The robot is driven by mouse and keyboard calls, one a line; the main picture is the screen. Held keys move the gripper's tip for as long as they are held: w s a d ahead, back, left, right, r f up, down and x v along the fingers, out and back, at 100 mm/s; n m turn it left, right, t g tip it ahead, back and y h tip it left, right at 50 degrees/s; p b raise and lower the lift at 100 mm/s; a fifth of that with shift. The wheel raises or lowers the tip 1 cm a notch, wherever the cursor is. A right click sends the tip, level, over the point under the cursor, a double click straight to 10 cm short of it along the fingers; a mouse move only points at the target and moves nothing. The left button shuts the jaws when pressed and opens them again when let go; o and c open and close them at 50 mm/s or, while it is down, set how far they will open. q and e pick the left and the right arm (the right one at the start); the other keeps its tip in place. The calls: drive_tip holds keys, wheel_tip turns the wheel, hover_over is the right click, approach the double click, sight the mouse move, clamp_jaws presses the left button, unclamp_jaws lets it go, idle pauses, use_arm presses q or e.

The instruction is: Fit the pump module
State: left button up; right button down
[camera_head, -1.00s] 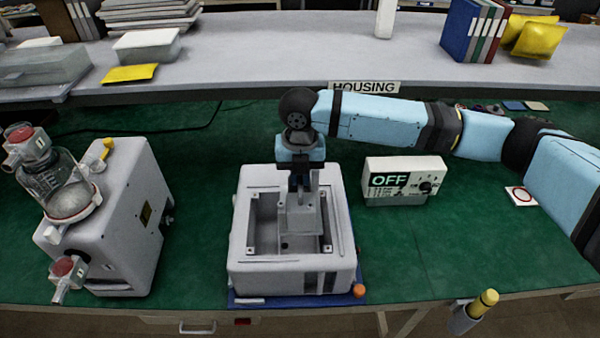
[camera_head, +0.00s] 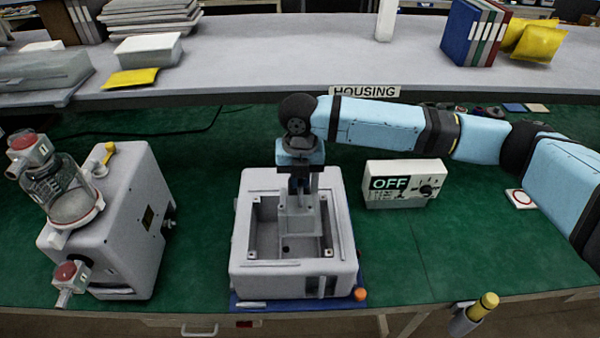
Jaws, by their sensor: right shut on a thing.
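The grey pump module (camera_head: 301,224) is in the hold of my right gripper (camera_head: 300,185), which points down over the housing. My right gripper is shut on the module's upper part. The open light-grey housing (camera_head: 293,277) stands on a blue base (camera_head: 245,304) in the middle of the green mat. The module's lower part is inside the housing's opening, towards its back right. Whether it touches the housing floor, I cannot tell. My left gripper is not in view.
A white canister unit (camera_head: 120,225) with a glass jar (camera_head: 70,195) stands at the left. A white box reading OFF (camera_head: 405,185) stands right of the housing. A HOUSING label (camera_head: 365,91) is on the shelf edge.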

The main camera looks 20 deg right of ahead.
drive_tip(key=shift+f, duration=1.05)
drive_tip(key=shift+f+b, duration=0.65)
drive_tip(key=shift+f, duration=1.4)
drive_tip(key=shift+f+b, duration=0.35)
drive_tip(key=shift+f, duration=1.05)
wheel_tip(320, 180, down, 8)
drive_tip(key=b, duration=0.2)
drive_tip(key=shift+f+b, duration=0.2)
drive_tip(key=shift+b, duration=0.1)
drive_tip(key=shift+f, duration=0.25)
drive_tip(key=c, duration=1.1)
unclamp_jaws()
drive_tip(key=shift+f, duration=0.1)
